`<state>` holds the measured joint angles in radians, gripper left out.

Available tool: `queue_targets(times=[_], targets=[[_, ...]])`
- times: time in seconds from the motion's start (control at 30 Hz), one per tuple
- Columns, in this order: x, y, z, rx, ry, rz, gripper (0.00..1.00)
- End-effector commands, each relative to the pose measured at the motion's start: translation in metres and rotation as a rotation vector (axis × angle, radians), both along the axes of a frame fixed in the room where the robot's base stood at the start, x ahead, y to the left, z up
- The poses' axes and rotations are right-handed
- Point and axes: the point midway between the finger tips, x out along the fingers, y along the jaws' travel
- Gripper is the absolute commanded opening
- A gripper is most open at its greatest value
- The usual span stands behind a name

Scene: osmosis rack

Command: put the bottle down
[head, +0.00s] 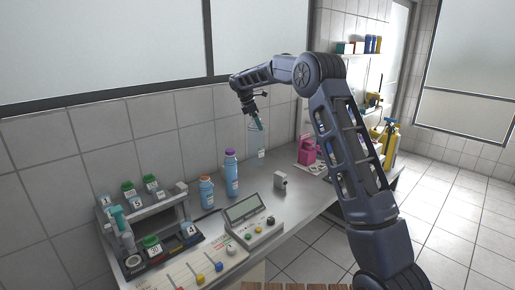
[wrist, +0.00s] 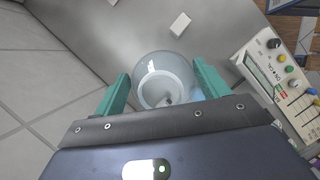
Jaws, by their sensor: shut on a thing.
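The clear bottle (head: 254,139) hangs upright or nearly so below my gripper (head: 258,122), near the tiled wall and the back of the counter (head: 232,208). A small white label shows low on it. In the wrist view the bottle (wrist: 165,72) is seen from above as a round clear shape between the teal fingers of my gripper (wrist: 163,86). My gripper is shut on it. I cannot tell how far its base is from the counter.
A white block (head: 280,181) and a control box with a display (head: 244,207) are on the counter. Two blue bottles, one orange-capped (head: 206,192) and one purple-capped (head: 231,175), stand left. A rack (head: 160,207) is farther left. A pink item (head: 308,150) is right.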

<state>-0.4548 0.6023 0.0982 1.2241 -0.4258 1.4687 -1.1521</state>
Motion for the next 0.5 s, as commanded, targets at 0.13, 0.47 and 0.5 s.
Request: queue_targets(times=[0.13,0.47,0.5], targets=[[-0.001,0.000,-0.033,-0.001,0.002,0.001,0.41],[0.000,0.000,-0.072,0.000,0.000,0.001,0.41],[0.000,0.000,-0.073,0.000,0.000,0.001,0.41]])
